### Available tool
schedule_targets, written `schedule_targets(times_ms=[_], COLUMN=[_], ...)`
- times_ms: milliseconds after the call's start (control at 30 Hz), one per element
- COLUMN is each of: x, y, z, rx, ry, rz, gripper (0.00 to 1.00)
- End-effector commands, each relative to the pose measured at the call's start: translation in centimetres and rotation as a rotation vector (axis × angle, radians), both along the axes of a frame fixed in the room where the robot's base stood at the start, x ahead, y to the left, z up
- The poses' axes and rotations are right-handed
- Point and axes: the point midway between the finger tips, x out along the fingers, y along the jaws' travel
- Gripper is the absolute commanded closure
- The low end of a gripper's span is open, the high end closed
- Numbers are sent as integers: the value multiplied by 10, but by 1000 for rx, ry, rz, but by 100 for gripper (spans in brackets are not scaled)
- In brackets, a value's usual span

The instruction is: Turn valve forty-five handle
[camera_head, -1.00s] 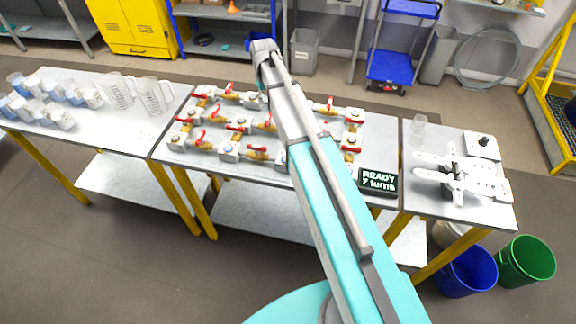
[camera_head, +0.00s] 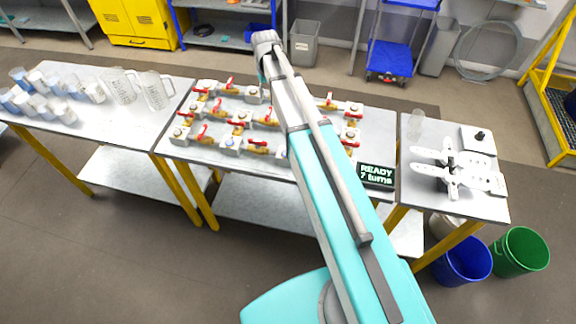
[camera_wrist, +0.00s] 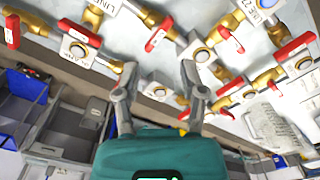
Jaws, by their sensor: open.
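Several brass valves with red lever handles and white-grey blocks stand on the middle bench (camera_head: 330,172). One red handle (camera_head: 204,132) shows at the front left of the group in the head view. In the wrist view, red handles lie at the upper left (camera_wrist: 80,32), upper middle (camera_wrist: 158,35) and right (camera_wrist: 228,96). The block labels are blurred or partly cut off, and I cannot tell which valve is forty-five. My gripper (camera_wrist: 160,78) is open and empty, its fingers apart in front of the valves. In the head view my arm hides the gripper and some valves.
The left bench holds several clear cups and jugs (camera_head: 158,90). The right bench holds white flat parts (camera_head: 452,172). Blue (camera_head: 462,262) and green (camera_head: 519,252) buckets stand on the floor.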

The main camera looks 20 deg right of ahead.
Motion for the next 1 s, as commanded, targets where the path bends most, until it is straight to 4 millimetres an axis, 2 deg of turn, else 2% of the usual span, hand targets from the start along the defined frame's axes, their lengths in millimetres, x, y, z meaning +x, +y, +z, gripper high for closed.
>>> schedule_targets(times_ms=[33,1000], x=[-9,-129], y=[0,-1], z=[-7,-70], rx=[0,-1], ry=[0,0], rz=[-4,-98], gripper=[47,47])
